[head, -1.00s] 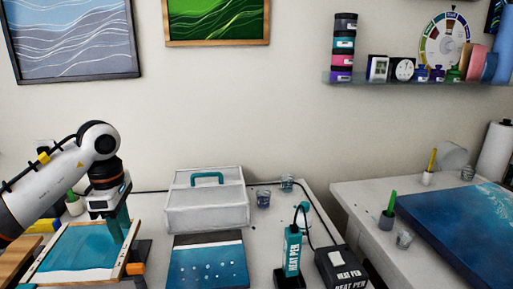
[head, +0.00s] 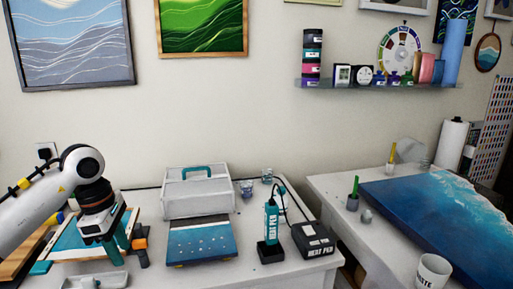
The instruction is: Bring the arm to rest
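My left arm comes in from the left. Its gripper (head: 115,243) points down and tilts slightly, with its two teal fingers apart and nothing visible between them. It hangs in front of the right part of a wood-edged frame with a blue panel (head: 72,243), partly hiding it. I cannot tell whether the fingers touch anything. My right gripper is not in view.
A blue panel with pale dots (head: 203,243) lies before a white case (head: 196,193). A heat pen (head: 271,222) stands beside its black box (head: 312,239). A shallow tray (head: 112,280) is at the front left. A second table holds a large blue panel (head: 425,210) and a white cup (head: 432,271).

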